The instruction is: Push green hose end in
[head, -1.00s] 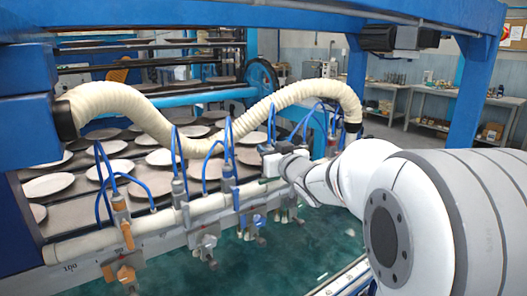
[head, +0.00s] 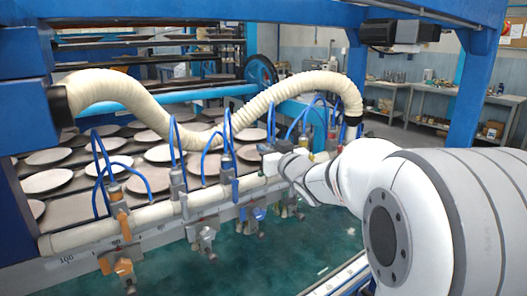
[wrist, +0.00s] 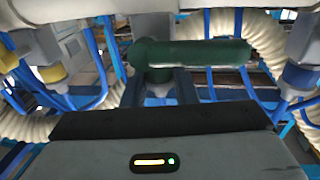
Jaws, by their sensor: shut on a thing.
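A dark green hose end (wrist: 205,53) shows in the wrist view as a thick bar running right from a rounded elbow. My gripper (wrist: 160,84) is shut on its elbow part, with two dark fingers reaching up from the gripper body. In the head view my gripper (head: 272,160) is at the far right part of a white rail (head: 160,212) with blue tubes and fittings. The green piece is too small and covered to make out there. Whether its end is seated is hidden.
A thick cream corrugated hose (head: 260,108) arches over the rail. Several white plates (head: 47,181) lie on racks behind. Thin blue tubes (head: 101,165) loop close around the fittings. A blue frame (head: 477,85) stands at the right, with workbenches (head: 450,112) behind.

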